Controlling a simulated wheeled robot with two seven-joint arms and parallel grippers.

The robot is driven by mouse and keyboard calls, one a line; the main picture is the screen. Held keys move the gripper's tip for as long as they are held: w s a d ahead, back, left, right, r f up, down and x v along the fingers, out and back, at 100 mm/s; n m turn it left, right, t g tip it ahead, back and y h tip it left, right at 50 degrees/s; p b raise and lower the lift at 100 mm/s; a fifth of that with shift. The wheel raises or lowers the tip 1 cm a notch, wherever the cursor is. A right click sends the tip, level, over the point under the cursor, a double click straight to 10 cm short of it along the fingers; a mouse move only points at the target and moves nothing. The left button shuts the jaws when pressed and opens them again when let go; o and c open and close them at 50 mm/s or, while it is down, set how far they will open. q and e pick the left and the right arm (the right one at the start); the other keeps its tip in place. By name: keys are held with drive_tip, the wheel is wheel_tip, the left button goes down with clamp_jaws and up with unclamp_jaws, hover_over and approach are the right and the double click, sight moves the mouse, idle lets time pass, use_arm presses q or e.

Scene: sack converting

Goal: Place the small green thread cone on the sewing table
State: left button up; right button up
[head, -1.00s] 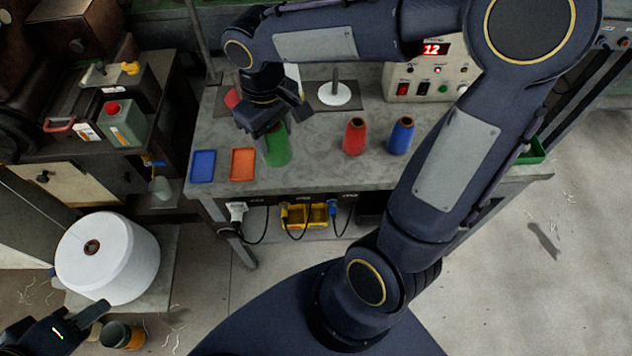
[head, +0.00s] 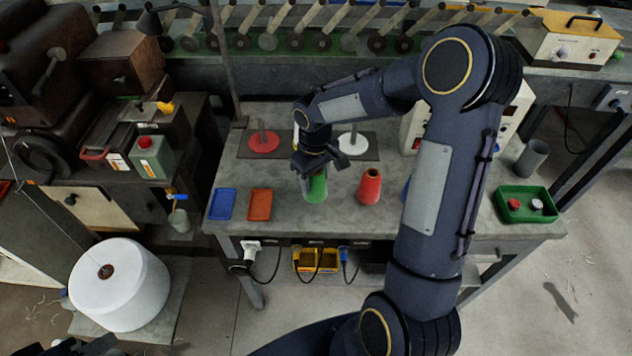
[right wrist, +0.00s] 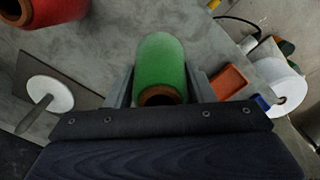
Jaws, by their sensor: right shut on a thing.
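The green thread cone (head: 316,189) is upright over the front part of the grey sewing table (head: 335,222), left of a red cone (head: 369,187). My right gripper (head: 318,172) is shut on it from above. The right wrist view shows the green cone (right wrist: 161,62) between the two fingers, with its brown core end toward the camera. I cannot tell whether its base touches the tabletop. Only a dark bit of what seems to be my left gripper (head: 62,349) shows at the bottom left edge, and its fingers cannot be read.
A blue tray (head: 222,204) and an orange tray (head: 260,204) lie left of the cone. A blue cone (head: 405,190) is mostly hidden behind my right arm. Red (head: 264,144) and white (head: 351,145) discs with pegs stand behind. A green bin (head: 525,206) sits at the right.

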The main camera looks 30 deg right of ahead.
sight(316, 186)
drive_tip(key=shift+w+d+f, duration=0.25)
drive_tip(key=shift+f, duration=1.7)
drive_tip(key=shift+f, duration=0.25)
drive_tip(key=o, duration=1.1)
drive_tip(key=shift+r, duration=0.1)
